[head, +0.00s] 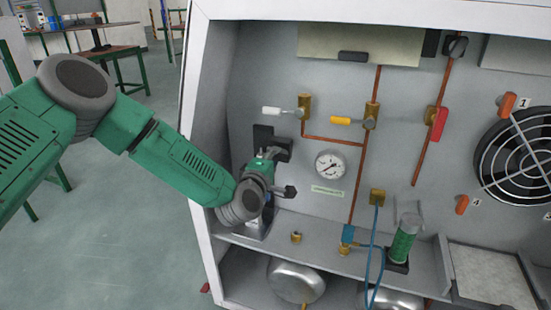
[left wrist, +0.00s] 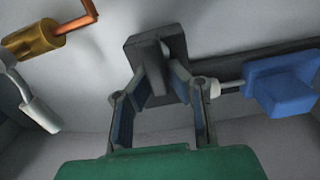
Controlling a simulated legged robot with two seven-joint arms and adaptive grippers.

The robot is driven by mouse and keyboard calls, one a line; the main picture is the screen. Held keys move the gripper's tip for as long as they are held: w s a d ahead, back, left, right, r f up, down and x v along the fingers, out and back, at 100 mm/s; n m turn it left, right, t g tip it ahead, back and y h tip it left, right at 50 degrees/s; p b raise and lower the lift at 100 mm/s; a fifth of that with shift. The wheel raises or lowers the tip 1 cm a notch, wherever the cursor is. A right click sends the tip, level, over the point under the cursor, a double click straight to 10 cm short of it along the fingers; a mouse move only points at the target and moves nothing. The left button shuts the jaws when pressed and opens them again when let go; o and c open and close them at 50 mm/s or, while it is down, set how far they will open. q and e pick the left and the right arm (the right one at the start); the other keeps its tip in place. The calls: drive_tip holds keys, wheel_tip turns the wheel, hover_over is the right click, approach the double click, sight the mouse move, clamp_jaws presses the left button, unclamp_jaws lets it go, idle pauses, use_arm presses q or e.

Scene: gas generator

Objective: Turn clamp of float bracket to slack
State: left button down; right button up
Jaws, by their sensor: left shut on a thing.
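The dark grey float bracket (head: 263,134) is on the left part of the back panel, partly hidden by my left gripper. In the left wrist view it shows as a dark block (left wrist: 152,46) with a raised clamp piece (left wrist: 153,72) in front. My left gripper (head: 272,158) reaches it from the lower left. In the left wrist view the fingers of this gripper (left wrist: 157,86) stand on both sides of the clamp piece and are shut on it. How far the clamp is turned I cannot tell. My right gripper is not in view.
A white-handled valve (head: 285,110), a yellow-handled valve (head: 352,121) and a gauge (head: 330,165) are right of the bracket. In the left wrist view a blue block (left wrist: 282,84) on a rod sits close to the right finger. The cabinet's white left edge (head: 188,110) is near my arm.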

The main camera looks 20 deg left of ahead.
use_arm(q)
drive_tip(key=shift+s+f+n, duration=0.15)
drive_tip(key=shift+f+n, duration=0.15)
drive_tip(key=shift+f, duration=0.15)
drive_tip(key=c, duration=1.5)
unclamp_jaws()
drive_tip(key=shift+c, duration=0.2)
drive_tip(key=shift+a+r, duration=0.1)
drive_tip(key=shift+a, duration=0.05)
drive_tip(key=shift+r, duration=0.1)
drive_tip(key=s, duration=1.2)
drive_tip(key=shift+a, duration=0.25)
